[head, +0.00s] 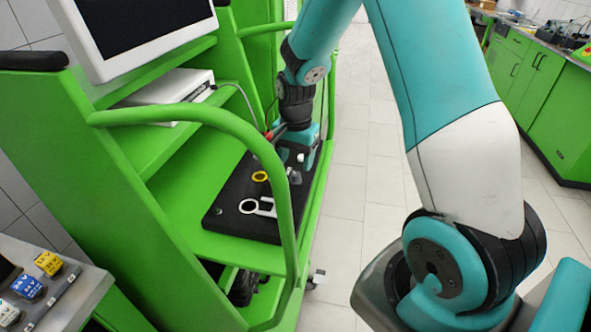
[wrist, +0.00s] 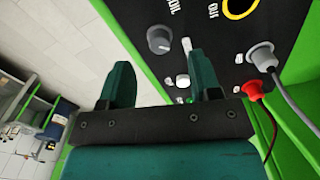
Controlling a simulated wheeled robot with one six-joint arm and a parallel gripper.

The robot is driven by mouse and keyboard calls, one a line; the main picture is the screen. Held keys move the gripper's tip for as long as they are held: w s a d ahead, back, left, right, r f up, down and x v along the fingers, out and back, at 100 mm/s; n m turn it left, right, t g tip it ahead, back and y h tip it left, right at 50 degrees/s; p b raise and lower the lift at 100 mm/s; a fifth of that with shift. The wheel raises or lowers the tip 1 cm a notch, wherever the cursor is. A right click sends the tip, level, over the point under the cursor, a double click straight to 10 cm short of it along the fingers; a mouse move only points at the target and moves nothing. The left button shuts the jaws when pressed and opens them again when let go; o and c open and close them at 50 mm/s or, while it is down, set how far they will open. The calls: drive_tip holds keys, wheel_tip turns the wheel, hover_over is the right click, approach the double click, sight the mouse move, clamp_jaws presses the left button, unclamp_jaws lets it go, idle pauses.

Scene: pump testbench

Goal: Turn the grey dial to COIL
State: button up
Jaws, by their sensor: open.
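The grey dial (wrist: 160,40) is a round knob on the black panel (wrist: 205,20), near the top middle of the wrist view. Part of a white label, ending in "OIL", shows just above it at the picture's edge. I cannot tell which way the dial points. My gripper (wrist: 161,72) is open, with two teal fingers apart and nothing between them. The dial lies beyond the fingertips, apart from them, between their lines. In the head view my gripper (head: 307,148) is over the far right end of the panel (head: 225,205), and the dial is hard to make out there.
Near the dial are a white toggle (wrist: 187,46) and a white button (wrist: 182,81). A yellow ring (wrist: 240,8), a grey plug (wrist: 262,57) and a red plug (wrist: 252,88) with cables are to the right. The bench's green rail (head: 225,120) arches in front of the panel.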

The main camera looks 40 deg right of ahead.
sight(296, 174)
drive_tip(key=shift+f+p, duration=0.3)
drive_tip(key=shift+f, duration=2.1)
drive_tip(key=c, duration=0.9)
